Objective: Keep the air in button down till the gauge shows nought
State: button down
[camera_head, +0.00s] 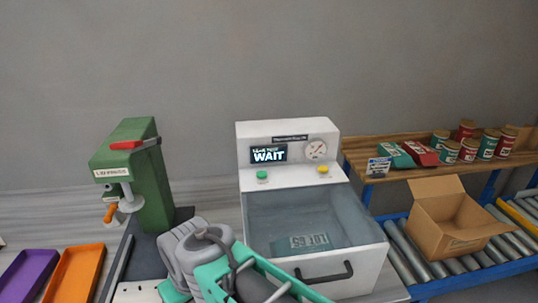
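A white machine (287,131) stands in the middle. Its display (268,155) reads "WAIT" under a smaller line that looks like "LEAK TEST". The round gauge (316,150) has a white face with a red mark; its needle reading is too small to tell. Below are a green button (262,175) at left and a yellow button (323,169) at right. Their labels are too small to read, so I cannot tell which is air in.
A green press (142,180) with a red lever stands left, beside purple (28,274) and orange (74,274) trays. At right are tins on a wooden shelf (376,148) and an open carton (446,222) on rollers.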

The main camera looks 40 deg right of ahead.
aim_at(322, 169)
jog(key=z, duration=0.55)
jog(key=k, duration=1.25)
jog(key=z, duration=0.65)
jog(key=i, duration=0.65)
jog(key=u, duration=0.05)
